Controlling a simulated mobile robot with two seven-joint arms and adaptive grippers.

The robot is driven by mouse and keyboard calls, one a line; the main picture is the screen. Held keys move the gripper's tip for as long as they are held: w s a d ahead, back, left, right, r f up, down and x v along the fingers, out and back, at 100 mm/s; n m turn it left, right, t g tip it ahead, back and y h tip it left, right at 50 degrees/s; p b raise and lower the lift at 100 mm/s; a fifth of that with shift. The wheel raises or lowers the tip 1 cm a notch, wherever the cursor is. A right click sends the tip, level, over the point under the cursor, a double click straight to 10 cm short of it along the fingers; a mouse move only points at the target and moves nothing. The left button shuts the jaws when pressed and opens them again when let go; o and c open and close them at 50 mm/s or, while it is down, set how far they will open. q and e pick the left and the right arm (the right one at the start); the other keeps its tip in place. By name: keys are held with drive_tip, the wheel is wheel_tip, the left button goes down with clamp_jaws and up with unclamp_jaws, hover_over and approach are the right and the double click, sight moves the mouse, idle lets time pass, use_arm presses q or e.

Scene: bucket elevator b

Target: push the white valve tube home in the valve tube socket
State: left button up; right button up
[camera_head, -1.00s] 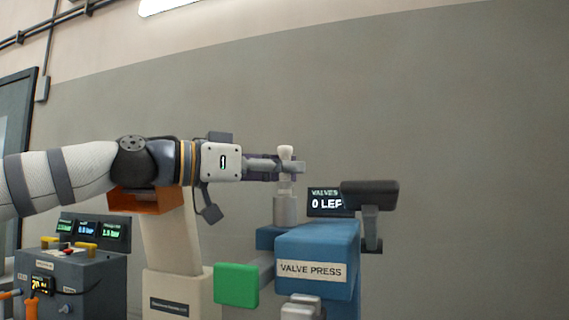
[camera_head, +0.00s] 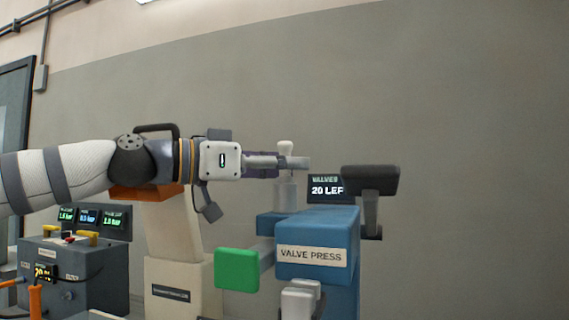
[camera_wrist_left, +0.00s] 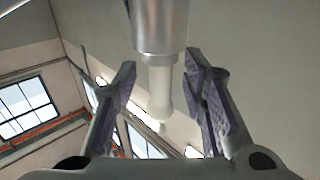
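The white valve tube (camera_head: 285,147) stands upright, its top showing above the fingers of my left gripper (camera_head: 291,163). The valve tube socket (camera_head: 285,195) is a pale metal cylinder directly below the fingers on the blue valve press side. In the left wrist view the tube (camera_wrist_left: 160,90) comes out of the socket's metal cylinder (camera_wrist_left: 160,28). How deep it sits inside is hidden. There my left gripper's fingers (camera_wrist_left: 160,75) stand either side of the tube with a visible gap at each, so it is open around the tube.
The blue valve press (camera_head: 335,235) stands just right of the socket, with a green block (camera_head: 237,270) at its left. A black-headed post (camera_head: 370,180) and a counter screen (camera_head: 326,187) stand close right of my fingers. A control box (camera_head: 80,270) is at lower left.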

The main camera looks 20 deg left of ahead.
use_arm(q)
drive_tip(key=shift+f, duration=0.1)
drive_tip(key=v, duration=1.2)
